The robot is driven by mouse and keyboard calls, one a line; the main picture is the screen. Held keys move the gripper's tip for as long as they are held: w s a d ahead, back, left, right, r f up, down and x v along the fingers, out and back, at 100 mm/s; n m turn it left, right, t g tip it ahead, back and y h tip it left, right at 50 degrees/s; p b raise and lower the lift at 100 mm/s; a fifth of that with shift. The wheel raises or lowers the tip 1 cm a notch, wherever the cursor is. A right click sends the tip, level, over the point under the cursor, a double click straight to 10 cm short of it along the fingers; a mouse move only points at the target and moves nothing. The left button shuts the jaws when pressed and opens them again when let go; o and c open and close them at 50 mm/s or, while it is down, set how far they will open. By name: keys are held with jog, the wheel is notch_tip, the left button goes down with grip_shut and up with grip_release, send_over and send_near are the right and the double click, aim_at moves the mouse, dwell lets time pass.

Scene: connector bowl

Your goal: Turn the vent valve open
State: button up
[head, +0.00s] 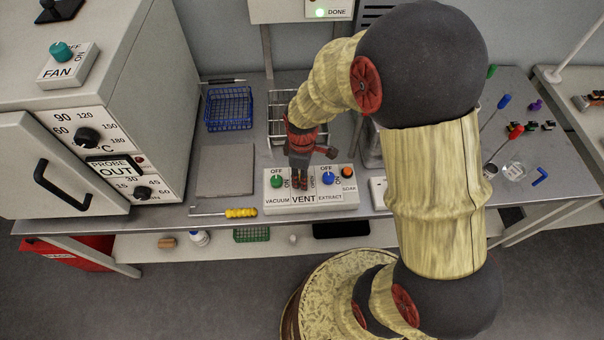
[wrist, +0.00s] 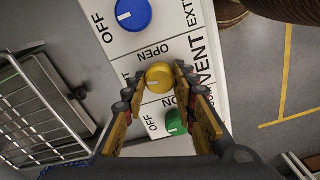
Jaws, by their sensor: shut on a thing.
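The white control panel (head: 352,200) stands at the front of the bench, with VENT lettered in its middle. The vent valve is a yellow round knob (wrist: 160,77) in the wrist view, beside the word OPEN. My gripper (head: 300,180) reaches down over it from above. In the wrist view my gripper (wrist: 158,80) has one finger on each side of the knob, shut on it. A pale mark shows on the knob's left side; its exact direction is hard to tell. In the head view my fingers hide most of the knob.
A green VACUUM knob (head: 277,181) and a blue EXTRACT knob (head: 328,178) flank the vent knob closely. An orange SOAK button (head: 347,171) is at the panel's right.

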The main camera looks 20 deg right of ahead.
jog(key=m+p, duration=0.1)
jog(key=m, duration=0.2)
jog(key=shift+r+m, duration=0.1)
jog(key=shift+m, duration=0.3)
jog(key=m+p, duration=0.1)
jog(key=m, duration=0.2)
jog(key=shift+m+p, duration=0.3)
jog(key=shift+p, duration=0.05)
jog(key=m+p, duration=0.1)
jog(key=m, duration=0.2)
jog(key=shift+m, duration=0.3)
jog(key=shift+w+d+m+p, duration=0.1)
jog(key=shift+m+p, duration=0.35)
jog(key=shift+m, duration=1.25)
jog(key=o, duration=1.1)
jog(key=shift+o, duration=0.3)
notch_tip(320, 180, up, 12)
